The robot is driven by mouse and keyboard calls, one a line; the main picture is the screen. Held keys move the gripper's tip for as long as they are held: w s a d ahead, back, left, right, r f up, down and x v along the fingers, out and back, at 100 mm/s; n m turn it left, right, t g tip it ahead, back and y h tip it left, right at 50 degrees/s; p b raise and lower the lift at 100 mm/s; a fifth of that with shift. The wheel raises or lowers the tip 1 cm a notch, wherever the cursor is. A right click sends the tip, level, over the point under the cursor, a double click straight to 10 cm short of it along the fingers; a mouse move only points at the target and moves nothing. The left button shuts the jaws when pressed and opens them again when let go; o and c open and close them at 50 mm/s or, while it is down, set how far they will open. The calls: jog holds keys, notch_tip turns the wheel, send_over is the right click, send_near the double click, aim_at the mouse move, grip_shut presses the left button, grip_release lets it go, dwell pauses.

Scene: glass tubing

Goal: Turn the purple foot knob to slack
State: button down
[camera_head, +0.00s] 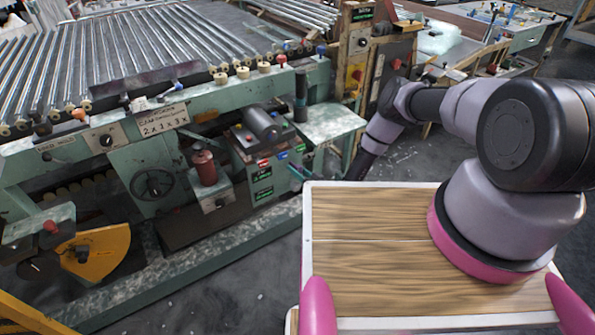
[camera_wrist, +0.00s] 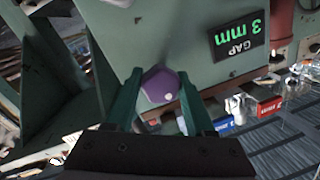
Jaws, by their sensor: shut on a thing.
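The purple knob (camera_wrist: 160,86) is a faceted, rounded knob with a small pale dot near its lower right. It sits at the lower edge of a grey-green machine panel (camera_wrist: 180,45) in the wrist view. My gripper (camera_wrist: 159,76) has its two dark green fingers on the left and right of the knob and is shut on it. The knob's underside and the exact finger contacts are hard to see.
A black label reading "GAP 3 mm" (camera_wrist: 238,42), upside down, is right of the knob. Green metal plates (camera_wrist: 60,70) stand close on the left. The head view shows a long green machine with metal tubes (camera_head: 130,50), a handwheel (camera_head: 152,185) and a red cylinder (camera_head: 204,167).

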jog(key=n+h, duration=0.1)
jog(key=n, duration=0.5)
jog(key=shift+s, duration=0.1)
jog(key=n, duration=0.5)
jog(key=shift+f+h, duration=0.1)
jog(key=shift+h, duration=0.3)
jog(key=n+h, duration=0.1)
jog(key=n, duration=0.4)
jog(key=shift+s+n+t, duration=0.1)
jog(key=shift+n+t, duration=0.2)
jog(key=shift+t, duration=0.1)
jog(key=n, duration=0.5)
jog(key=shift+f+t+h, duration=0.1)
jog(key=shift+t+h, duration=0.2)
jog(key=shift+t, duration=0.1)
jog(key=shift+d, duration=0.1)
jog(key=shift+c, duration=1.5)
grip_release()
